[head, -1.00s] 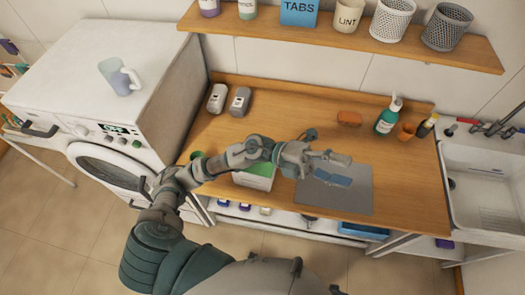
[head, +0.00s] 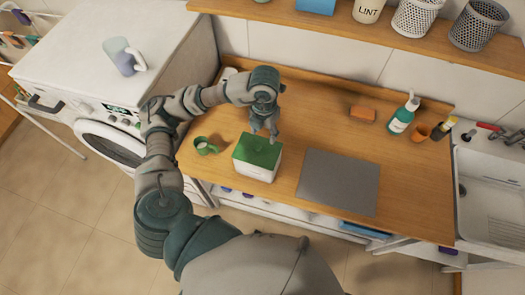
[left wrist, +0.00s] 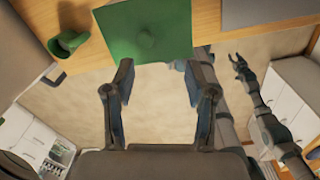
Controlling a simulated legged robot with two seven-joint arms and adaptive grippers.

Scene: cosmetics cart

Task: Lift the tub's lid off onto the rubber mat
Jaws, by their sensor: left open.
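The white tub (head: 255,172) stands upright on the wooden counter, with its green lid (head: 262,150) on top. The grey rubber mat (head: 339,182) lies flat and bare to the right of the tub. My left gripper (head: 263,136) points down above the lid's back part, open and empty.
A shelf (head: 400,45) runs above the counter.

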